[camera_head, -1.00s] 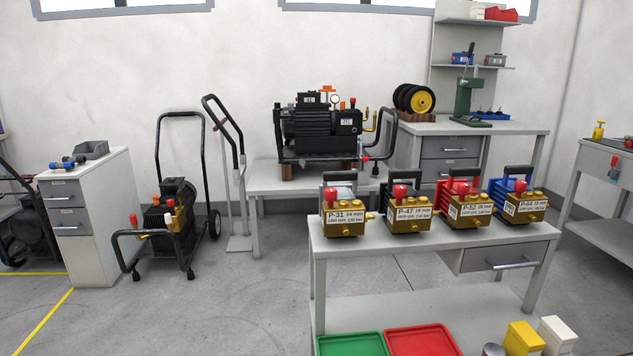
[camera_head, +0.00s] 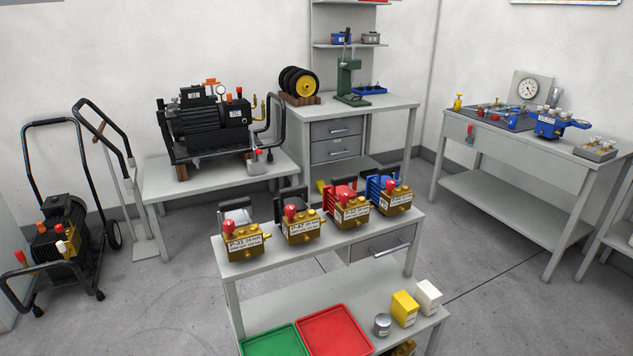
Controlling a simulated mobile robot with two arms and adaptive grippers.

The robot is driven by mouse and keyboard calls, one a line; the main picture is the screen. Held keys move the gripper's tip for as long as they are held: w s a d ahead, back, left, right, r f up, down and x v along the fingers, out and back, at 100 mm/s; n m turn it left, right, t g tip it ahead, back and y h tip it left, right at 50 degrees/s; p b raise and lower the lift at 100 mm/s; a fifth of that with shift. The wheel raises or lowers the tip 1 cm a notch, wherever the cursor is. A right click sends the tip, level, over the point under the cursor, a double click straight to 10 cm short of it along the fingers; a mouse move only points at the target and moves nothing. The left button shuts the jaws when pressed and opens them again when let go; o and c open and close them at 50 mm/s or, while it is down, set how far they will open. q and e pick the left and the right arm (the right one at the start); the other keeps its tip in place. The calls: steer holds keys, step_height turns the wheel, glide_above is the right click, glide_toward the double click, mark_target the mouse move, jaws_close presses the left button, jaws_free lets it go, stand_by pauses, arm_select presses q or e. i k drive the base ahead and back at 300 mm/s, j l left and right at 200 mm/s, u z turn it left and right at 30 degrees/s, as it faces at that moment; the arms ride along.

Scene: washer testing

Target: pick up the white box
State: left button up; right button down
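The white box (camera_head: 428,297) stands upright on the lower shelf of the near workbench, at the shelf's right end. Neither of my grippers shows in the head view, and nothing is holding the white box.
The near workbench (camera_head: 262,272) carries several labelled pumps (camera_head: 300,226) on top, above the lower shelf. A red tray (camera_head: 335,330) and a green tray (camera_head: 275,342) lie on the shelf's left. Open floor (camera_head: 490,300) lies right of the bench.

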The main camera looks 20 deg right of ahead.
mark_target(425, 295)
steer(key=l+z, duration=0.1)
steer(key=z, duration=0.3)
steer(key=l+z, duration=0.1)
steer(key=z, duration=0.35)
steer(key=l+z, duration=0.1)
steer(key=z, duration=0.3)
